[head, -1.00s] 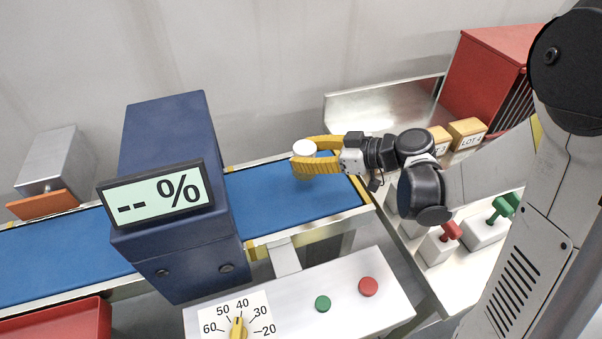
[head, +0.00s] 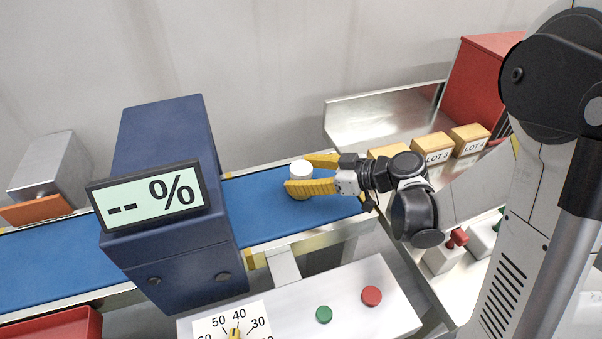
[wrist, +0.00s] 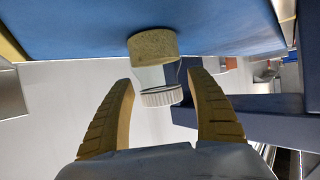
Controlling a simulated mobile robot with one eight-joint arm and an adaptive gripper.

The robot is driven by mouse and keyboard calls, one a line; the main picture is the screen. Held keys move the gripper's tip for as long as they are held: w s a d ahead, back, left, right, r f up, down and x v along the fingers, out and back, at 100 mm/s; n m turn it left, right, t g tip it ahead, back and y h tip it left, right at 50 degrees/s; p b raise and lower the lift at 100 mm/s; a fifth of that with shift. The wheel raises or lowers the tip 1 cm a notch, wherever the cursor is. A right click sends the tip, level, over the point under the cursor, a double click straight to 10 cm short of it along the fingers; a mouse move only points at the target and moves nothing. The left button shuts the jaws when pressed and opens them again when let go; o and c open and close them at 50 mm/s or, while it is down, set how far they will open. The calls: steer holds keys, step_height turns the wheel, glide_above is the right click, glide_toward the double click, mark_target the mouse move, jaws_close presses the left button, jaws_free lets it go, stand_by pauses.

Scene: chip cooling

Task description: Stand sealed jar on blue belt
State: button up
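The sealed jar (head: 301,169) has a white lid and a yellowish lower part. It stands upright on the blue belt (head: 268,205), near its right end. In the wrist view, which is upside down, the jar (wrist: 153,48) has its base against the belt (wrist: 70,32) and its white ribbed lid away from it. My gripper (head: 308,174) is open, its yellow fingers reaching in from the right on either side of the jar. The wrist view shows gaps between the jar and both fingers (wrist: 163,80). The front finger partly hides the jar's lower part in the head view.
A dark blue machine (head: 170,180) with a "-- %" display spans the belt to the left. A control panel (head: 345,308) with a green and a red button is in front. Lot boxes (head: 432,148) stand at the right. Free belt lies between machine and jar.

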steer(key=shift+r, duration=0.25)
steer(key=s+d+r+m+h+p, duration=0.2)
steer(key=s+d+r+m+h, duration=0.2)
steer(key=s, duration=0.5)
steer(key=s+d+r+m+h+p, duration=0.1)
steer(key=s+d+r+m+h, duration=0.4)
steer(key=d, duration=0.6)
steer(key=s+m+h, duration=0.2)
steer(key=s+m, duration=0.1)
steer(key=shift+s+d+r+t+h+p, duration=0.25)
steer(key=shift+s+t+h+p, duration=0.1)
steer(key=shift+s+t+h, duration=0.05)
steer(key=shift+a, duration=0.1)
